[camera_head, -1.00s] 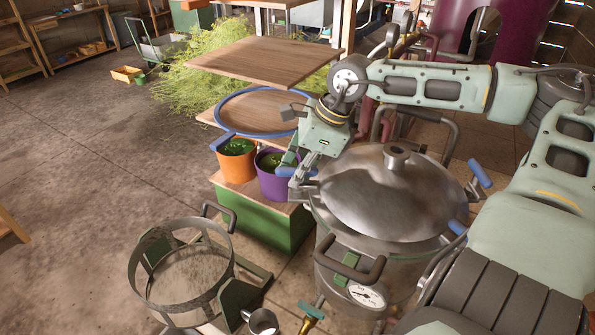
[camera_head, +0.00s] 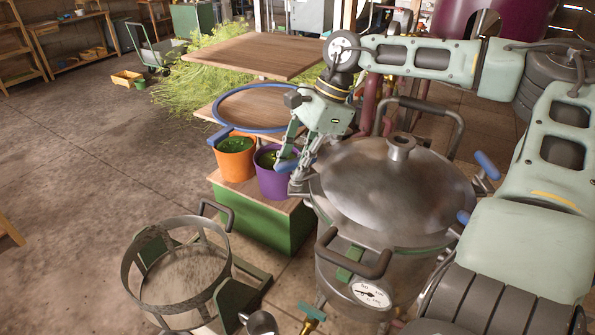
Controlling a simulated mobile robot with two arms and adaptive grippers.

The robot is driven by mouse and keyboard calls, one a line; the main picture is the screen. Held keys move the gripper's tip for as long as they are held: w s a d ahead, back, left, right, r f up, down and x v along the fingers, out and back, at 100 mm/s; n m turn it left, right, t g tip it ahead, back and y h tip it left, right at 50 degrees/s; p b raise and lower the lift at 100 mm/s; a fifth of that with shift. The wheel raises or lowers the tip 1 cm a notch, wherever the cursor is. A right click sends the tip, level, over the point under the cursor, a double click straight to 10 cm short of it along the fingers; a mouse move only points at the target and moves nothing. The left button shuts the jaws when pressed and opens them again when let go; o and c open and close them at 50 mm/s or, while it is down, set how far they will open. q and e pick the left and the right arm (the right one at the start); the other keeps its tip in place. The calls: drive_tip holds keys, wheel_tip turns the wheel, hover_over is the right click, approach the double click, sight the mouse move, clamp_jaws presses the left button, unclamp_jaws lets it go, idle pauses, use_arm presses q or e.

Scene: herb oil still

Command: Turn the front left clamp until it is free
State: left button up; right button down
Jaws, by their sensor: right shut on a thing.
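The steel still pot (camera_head: 340,268) stands right of centre with its domed lid (camera_head: 390,195) on. My right gripper (camera_head: 296,166) reaches over the lid to the left rim and is shut on the blue handle of the front left clamp (camera_head: 285,165). Its fingers hide part of that handle and clamp. Two other blue-handled clamps show on the right side of the rim, one farther back (camera_head: 487,165) and one nearer (camera_head: 463,217). I cannot tell whether the gripped clamp still holds the lid. My left gripper is out of view.
An orange bucket (camera_head: 236,160) and a purple bucket (camera_head: 272,184) stand on a green-sided stand (camera_head: 255,222) close to the gripper. A round metal frame (camera_head: 130,275) stands at the front left. The floor at left is mostly clear.

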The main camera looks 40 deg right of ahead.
drive_tip(key=n, duration=0.1)
drive_tip(key=n+g+b, duration=0.1)
drive_tip(key=n, duration=0.1)
drive_tip(key=shift+d+f, duration=0.1)
drive_tip(key=shift+f, duration=0.1)
drive_tip(key=n+g+b, duration=0.1)
drive_tip(key=n, duration=0.2)
drive_tip(key=shift+w+r+n+g+b, duration=0.1)
drive_tip(key=shift+n+g+b, duration=0.2)
drive_tip(key=n+g, duration=0.1)
drive_tip(key=n, duration=0.2)
drive_tip(key=shift+b, duration=0.3)
drive_tip(key=shift+r+n+g+h, duration=0.1)
drive_tip(key=shift+n+g+h, duration=0.4)
drive_tip(key=shift+n, duration=1.2)
drive_tip(key=c, duration=1.7)
unclamp_jaws()
drive_tip(key=shift+o, duration=0.3)
